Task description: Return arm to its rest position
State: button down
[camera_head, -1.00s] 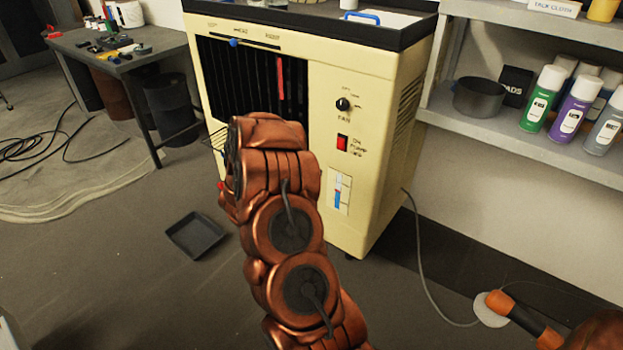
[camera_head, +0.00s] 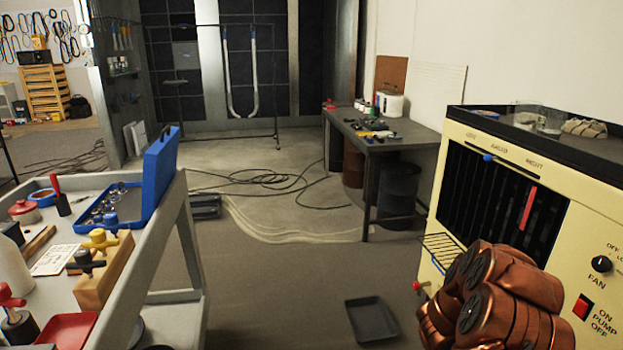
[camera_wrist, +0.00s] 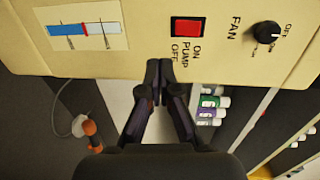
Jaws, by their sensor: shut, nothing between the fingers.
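My arm (camera_head: 500,300), copper-coloured, shows at the lower right of the head view, in front of the cream cooler (camera_head: 465,125). My gripper is hidden there. In the wrist view my gripper (camera_wrist: 158,80) has its dark fingers together and empty, pointing toward the cooler's front panel. The red pump switch (camera_wrist: 187,28) lies just beyond and right of the fingertips in the picture. The fan knob (camera_wrist: 267,33) is further right and the blue-and-red level gauge (camera_wrist: 85,36) is at left. I cannot tell the exact gap between fingertips and panel.
A cart (camera_head: 178,228) with a blue toolbox (camera_head: 160,180) and tools stands at left. A dark tray (camera_head: 370,319) lies on the floor near the cooler. A workbench (camera_head: 400,140) stands behind, with cables (camera_head: 265,180) on the floor. Open floor lies between cart and cooler.

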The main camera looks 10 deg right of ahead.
jog(key=w+a+r+n+t+y, duration=0.2)
jog(key=w+a+n+t+y, duration=0.55)
jog(key=w+a, duration=0.8)
jog(key=s+a+r+n+y, duration=0.1)
jog(key=a+r+n+y, duration=0.4)
jog(key=a, duration=0.6)
jog(key=s+a+n+y, duration=0.1)
jog(key=a+n+y, duration=0.3)
jog(key=a+n, duration=0.5)
jog(key=s+a+r+n+g+y, duration=0.25)
jog(key=s+a+n+g, duration=0.35)
jog(key=s+a, duration=0.7)
jog(key=s+d+r+n+g+h, duration=0.1)
jog(key=s+d+r+n+g, duration=0.2)
jog(key=s, duration=1)
jog(key=s+d+n+g+h, duration=0.15)
jog(key=s+n, duration=0.35)
jog(key=s, duration=0.7)
notch_tip(320, 180, up, 22)
jog(key=s+p, duration=0.1)
jog(key=p, duration=2)
jog(key=shift+d+r, duration=0.15)
jog(key=shift+d, duration=0.1)
jog(key=shift+d, duration=0.15)
